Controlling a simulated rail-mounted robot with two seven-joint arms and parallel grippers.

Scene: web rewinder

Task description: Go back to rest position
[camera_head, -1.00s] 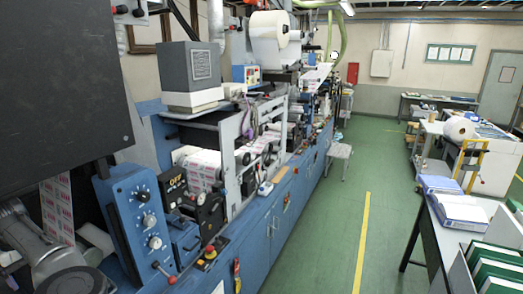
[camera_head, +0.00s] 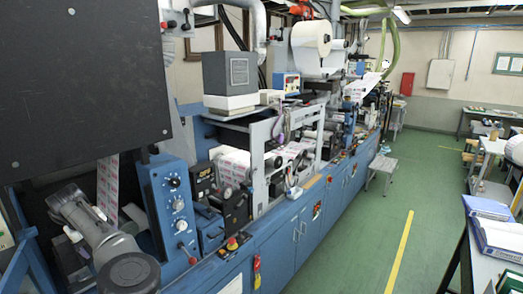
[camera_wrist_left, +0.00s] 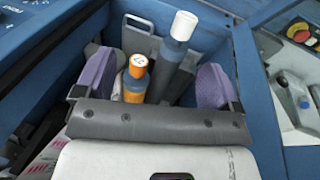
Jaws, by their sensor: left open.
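My left gripper (camera_wrist_left: 157,82) is in the left wrist view, with its two purple finger pads wide apart. It is open. It faces a blue-walled compartment holding an orange bottle (camera_wrist_left: 136,82) and a dark grey bottle with a white top (camera_wrist_left: 173,58). Both bottles show between the fingers in the picture, and neither appears gripped. I cannot tell how far beyond the fingertips they are. In the head view grey links of my own arm show at the lower left, with no fingertips visible. My right gripper is not in view.
The blue rewinder machine (camera_head: 290,232) fills the left and middle of the head view. A black panel (camera_head: 80,75) hangs close at the upper left. A small stool (camera_head: 382,166) stands by the machine. The green aisle floor (camera_head: 350,245) is clear. Tables stand at the right.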

